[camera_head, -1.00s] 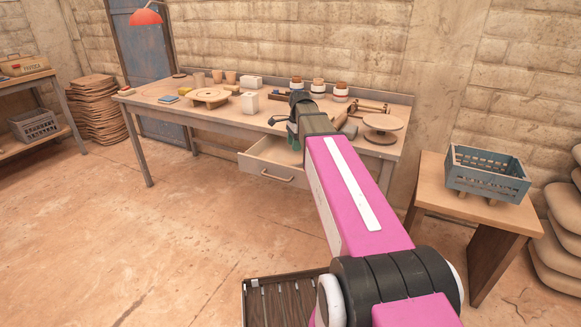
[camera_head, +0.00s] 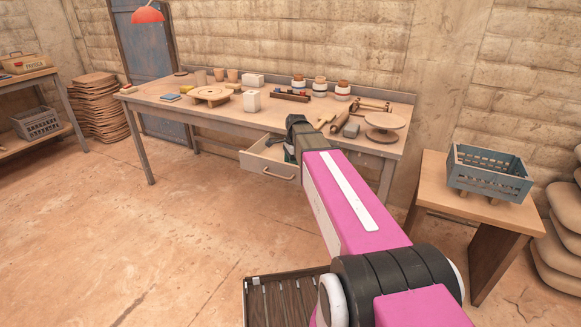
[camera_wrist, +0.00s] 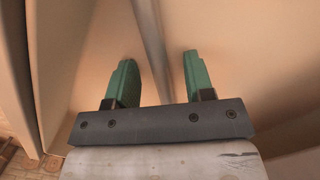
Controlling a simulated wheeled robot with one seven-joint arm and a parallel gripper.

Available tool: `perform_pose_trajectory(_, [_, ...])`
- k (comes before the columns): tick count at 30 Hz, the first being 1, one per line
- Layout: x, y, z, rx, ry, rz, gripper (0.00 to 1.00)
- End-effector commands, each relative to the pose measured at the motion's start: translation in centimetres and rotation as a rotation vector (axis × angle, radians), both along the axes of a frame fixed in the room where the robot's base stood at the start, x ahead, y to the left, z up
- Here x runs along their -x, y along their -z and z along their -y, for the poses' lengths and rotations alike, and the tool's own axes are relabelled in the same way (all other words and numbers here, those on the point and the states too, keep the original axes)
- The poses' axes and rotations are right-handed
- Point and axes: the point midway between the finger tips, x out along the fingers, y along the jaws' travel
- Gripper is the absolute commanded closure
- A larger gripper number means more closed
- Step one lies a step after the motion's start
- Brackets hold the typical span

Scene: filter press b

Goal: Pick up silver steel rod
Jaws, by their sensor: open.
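The silver steel rod (camera_wrist: 152,50) shows in the wrist view as a long grey bar on the pale drawer floor. It runs from the top edge down between the two green fingers of my gripper (camera_wrist: 157,72). The fingers are open, apart from each other, with the rod nearer the left one. The rod's lower end is hidden behind my gripper's dark mount. In the head view my gripper (camera_head: 290,152) is down at the open drawer (camera_head: 268,172), and my arm hides part of the drawer's inside and the rod.
The drawer's side wall (camera_wrist: 45,60) is close at the left of the wrist view. The workbench top (camera_head: 225,116) above holds a turntable (camera_head: 385,121), a white block (camera_head: 251,100) and several jars. A blue crate (camera_head: 488,172) stands on a side table at right. The floor in front is clear.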

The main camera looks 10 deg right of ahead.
Motion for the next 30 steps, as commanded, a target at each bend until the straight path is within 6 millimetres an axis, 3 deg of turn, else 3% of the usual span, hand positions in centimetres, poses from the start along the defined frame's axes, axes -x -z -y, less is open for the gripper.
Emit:
perform_pose_trajectory(4, [0.0, 0.0, 0.0, 0.000, 0.000, 0.000, 0.52])
perform_pose_trajectory(5, [0.0, 0.0, 0.0, 0.000, 0.000, 0.000, 0.58])
perform_pose_trajectory(9, [0.0, 0.0, 0.0, 0.000, 0.000, 0.000, 1.00])
perform_pose_trajectory(20, [0.0, -0.3, 0.0, 0.000, 0.000, 0.000, 1.00])
perform_pose_trajectory(23, [0.0, -1.1, 0.0, 0.000, 0.000, 0.000, 1.00])
perform_pose_trajectory(30, [0.0, -5.0, 0.0, 0.000, -0.001, 0.002, 1.00])
